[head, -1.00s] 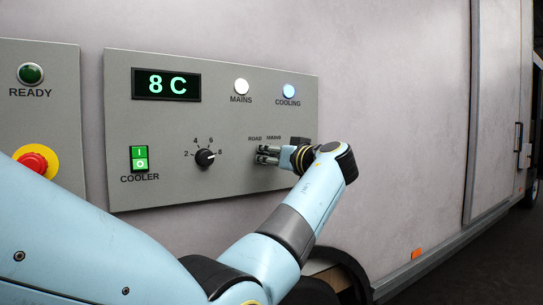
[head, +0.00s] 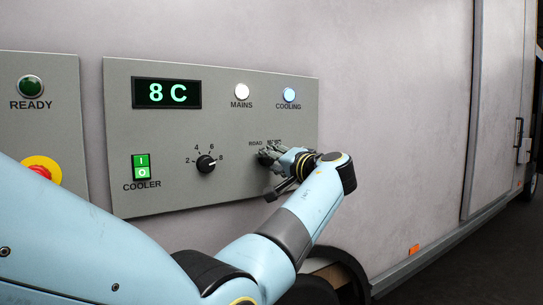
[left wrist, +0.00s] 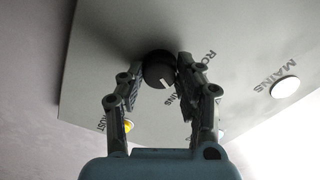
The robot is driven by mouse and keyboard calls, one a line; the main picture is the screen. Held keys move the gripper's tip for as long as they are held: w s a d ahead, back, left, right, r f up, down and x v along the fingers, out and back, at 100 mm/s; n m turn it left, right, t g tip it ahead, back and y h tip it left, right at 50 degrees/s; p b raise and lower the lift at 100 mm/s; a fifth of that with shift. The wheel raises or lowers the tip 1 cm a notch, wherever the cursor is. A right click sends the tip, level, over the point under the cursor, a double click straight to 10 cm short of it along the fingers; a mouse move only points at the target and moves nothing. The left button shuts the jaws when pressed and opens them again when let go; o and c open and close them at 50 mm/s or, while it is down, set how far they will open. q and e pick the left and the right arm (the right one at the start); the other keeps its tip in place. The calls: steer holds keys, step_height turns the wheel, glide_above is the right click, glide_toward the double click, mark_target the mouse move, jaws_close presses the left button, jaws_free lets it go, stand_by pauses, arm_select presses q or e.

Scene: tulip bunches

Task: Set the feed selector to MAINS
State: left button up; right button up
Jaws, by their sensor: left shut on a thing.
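The feed selector is a round dark knob on the grey panel (head: 225,190), below the small ROAD and MAINS labels. In the head view my left gripper (head: 267,170) covers most of it. In the left wrist view the knob (left wrist: 157,70) sits between the fingertips of my left gripper (left wrist: 156,82), which is shut on it. A short white pointer line on its face points down and to the right, on the side of the partly hidden MAINS label. The ROAD label lies farther up. My right gripper is not in view.
The panel has an 8 C display (head: 166,93), a white MAINS lamp (head: 242,91), a bluish lit COOLING lamp (head: 289,95), a dial (head: 206,164) and a green COOLER switch (head: 141,167). A red stop button (head: 40,171) is partly behind my arm.

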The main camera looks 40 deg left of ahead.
arm_select(q)
steer(key=shift+r+m+p, duration=0.1)
steer(key=shift+m+p, duration=0.3)
steer(key=shift+m, duration=0.5)
steer(key=o, duration=1.1)
steer(key=shift+o, duration=0.2)
steer(key=v, duration=0.7)
steer(key=shift+d, duration=0.3)
